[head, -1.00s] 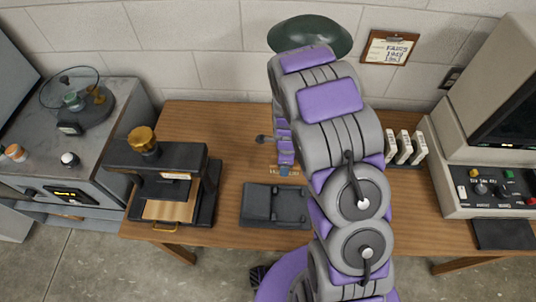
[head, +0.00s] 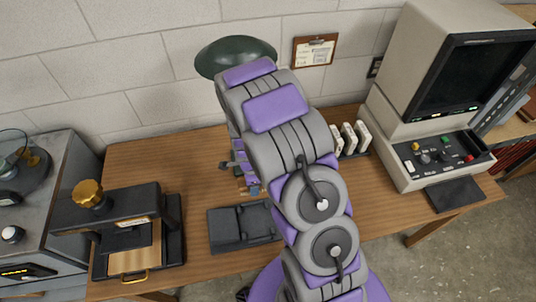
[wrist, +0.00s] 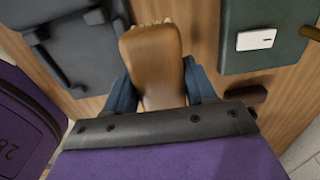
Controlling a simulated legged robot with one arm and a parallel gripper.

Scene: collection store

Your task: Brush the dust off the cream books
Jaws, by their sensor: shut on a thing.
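My gripper (wrist: 160,92) is shut on the brown wooden handle of a brush (wrist: 152,58), with its blue-grey fingers on either side of the handle. Pale bristles show at the brush's far end. In the head view my gripper (head: 246,186) is small and partly hidden by my arm, low over the middle of the wooden table. Several upright cream books (head: 350,139) stand in a row at the table's back right, to the right of my arm and apart from the brush. My arm hides part of the row; any dust is too small to tell.
A dark cradle (head: 232,232) lies on the table (head: 195,175) near my gripper. A black press (head: 105,215) stands left, a reader with a screen (head: 420,110) right. A green lamp (head: 236,52) stands behind; its base (wrist: 265,20) is close in the wrist view.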

